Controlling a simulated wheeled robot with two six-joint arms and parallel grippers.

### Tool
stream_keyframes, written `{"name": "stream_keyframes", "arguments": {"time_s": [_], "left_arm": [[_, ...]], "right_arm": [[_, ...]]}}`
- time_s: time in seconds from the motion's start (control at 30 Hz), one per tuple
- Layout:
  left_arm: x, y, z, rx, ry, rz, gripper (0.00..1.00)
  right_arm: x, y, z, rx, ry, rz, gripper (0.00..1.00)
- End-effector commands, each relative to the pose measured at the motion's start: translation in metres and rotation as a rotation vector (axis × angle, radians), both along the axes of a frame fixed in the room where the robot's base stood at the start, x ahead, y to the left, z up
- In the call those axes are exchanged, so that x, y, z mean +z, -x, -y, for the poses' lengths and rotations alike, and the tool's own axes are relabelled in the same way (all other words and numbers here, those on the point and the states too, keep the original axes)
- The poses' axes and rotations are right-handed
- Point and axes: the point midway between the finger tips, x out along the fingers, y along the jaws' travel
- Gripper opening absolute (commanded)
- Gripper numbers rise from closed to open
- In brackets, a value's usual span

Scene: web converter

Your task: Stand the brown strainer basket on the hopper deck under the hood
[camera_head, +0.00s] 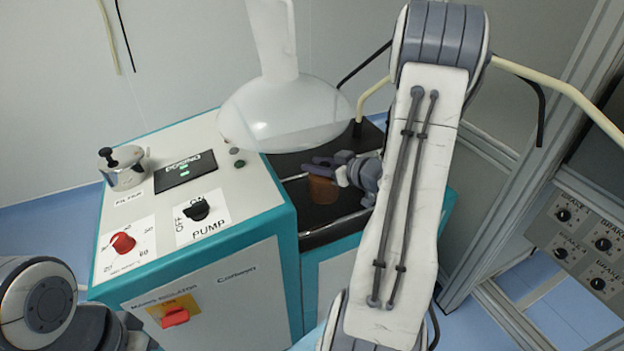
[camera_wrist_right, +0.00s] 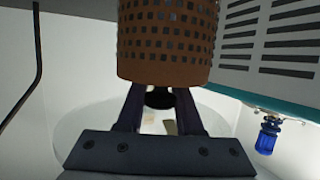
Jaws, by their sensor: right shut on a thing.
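The brown strainer basket (camera_head: 322,188) is in the head view below my right gripper (camera_head: 322,165), over the dark hopper deck (camera_head: 312,238). In the right wrist view the basket (camera_wrist_right: 168,45) shows its rows of square holes. The fingers of my right gripper (camera_wrist_right: 160,108) are shut on a black knob at one end of the basket. I cannot tell whether the basket touches the deck. The clear hood (camera_head: 285,110) hangs above and partly behind the gripper. Part of my left arm shows at the lower left; its fingertips are not visible.
The white and teal machine cabinet (camera_head: 225,270) stands left of the deck. Its top carries a steel filter pot (camera_head: 124,168), a red knob (camera_head: 123,243) and a black pump knob (camera_head: 197,209). A grey frame (camera_head: 520,150) and a knob panel (camera_head: 585,240) stand at right.

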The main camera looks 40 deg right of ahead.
Motion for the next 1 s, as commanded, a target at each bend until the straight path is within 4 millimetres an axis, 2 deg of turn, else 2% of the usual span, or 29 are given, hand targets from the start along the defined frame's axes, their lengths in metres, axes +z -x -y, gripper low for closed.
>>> {"name": "stream_keyframes", "arguments": {"time_s": [0.1, 0.3, 0.6, 1.0], "left_arm": [[-0.002, 0.0, 0.0, 0.0, 0.0, 0.0, 0.0], [-0.002, 0.0, 0.0, 0.0, 0.0, 0.0, 0.0], [-0.007, 0.0, 0.0, 0.0, 0.0, 0.0, 0.0], [-0.009, 0.0, 0.0, 0.0, 0.0, 0.0, 0.0]], "right_arm": [[-0.016, -0.023, 0.009, 0.002, -0.002, 0.001, 0.0], [-0.027, -0.041, 0.019, 0.0, -0.001, 0.0, 0.0], [-0.065, -0.043, 0.02, -0.002, -0.003, -0.001, 0.0], [-0.07, -0.042, 0.02, -0.002, 0.0, 0.001, 0.0]]}}
